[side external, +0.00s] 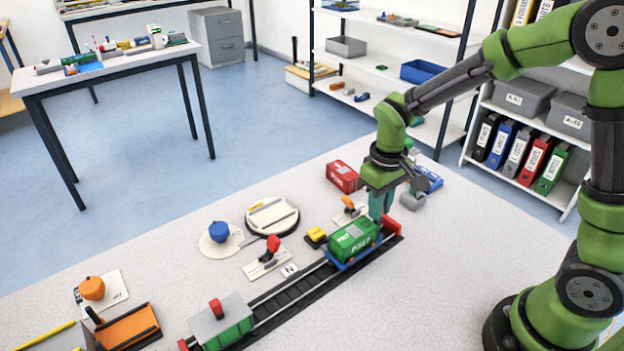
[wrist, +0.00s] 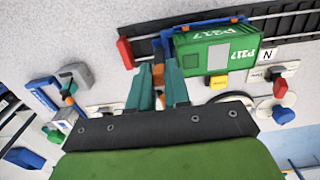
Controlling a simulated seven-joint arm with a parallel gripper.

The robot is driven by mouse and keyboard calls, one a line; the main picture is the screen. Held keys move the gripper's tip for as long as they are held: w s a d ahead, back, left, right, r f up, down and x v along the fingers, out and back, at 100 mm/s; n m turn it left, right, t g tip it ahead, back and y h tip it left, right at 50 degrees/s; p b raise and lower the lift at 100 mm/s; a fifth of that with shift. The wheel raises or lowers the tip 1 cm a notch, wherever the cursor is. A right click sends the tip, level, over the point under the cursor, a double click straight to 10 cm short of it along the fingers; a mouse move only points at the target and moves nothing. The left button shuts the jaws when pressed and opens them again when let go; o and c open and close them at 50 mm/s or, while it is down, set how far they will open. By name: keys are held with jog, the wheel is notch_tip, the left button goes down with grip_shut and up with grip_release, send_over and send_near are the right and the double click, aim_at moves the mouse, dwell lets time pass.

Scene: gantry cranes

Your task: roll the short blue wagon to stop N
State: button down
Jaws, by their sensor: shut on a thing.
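The short blue wagon (side external: 352,262) stands on the dark track (side external: 290,298) near its right end and carries a green container (side external: 354,240) marked P217. In the wrist view the wagon's blue end (wrist: 165,42) shows beside the container (wrist: 215,48). My gripper (side external: 378,222) is down at the wagon's right end. Its teal fingers (wrist: 158,82) are shut around a small orange part (wrist: 158,73) at that end. The N label (side external: 289,270) lies beside the track, left of the wagon, and also shows in the wrist view (wrist: 267,141).
A green wagon (side external: 228,335) with a grey top and red knob stands farther left on the track. A red end stop (side external: 391,225) is just right of my gripper. A red lever (side external: 272,245), a yellow block (side external: 316,235) and a round turntable (side external: 272,217) sit behind the track.

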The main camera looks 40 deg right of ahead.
jog(key=shift+w+a, duration=0.1)
jog(key=shift+a, duration=6.25)
jog(key=c, duration=1)
grip_release()
notch_tip(320, 180, up, 7)
jog(key=s+d+r+m+t+y, duration=0.2)
jog(key=s+d+r+m+t, duration=0.2)
jog(key=s+d+r+t, duration=0.3)
jog(key=s+d+r, duration=0.2)
jog(key=s+d, duration=0.3)
jog(key=shift+d, duration=0.4)
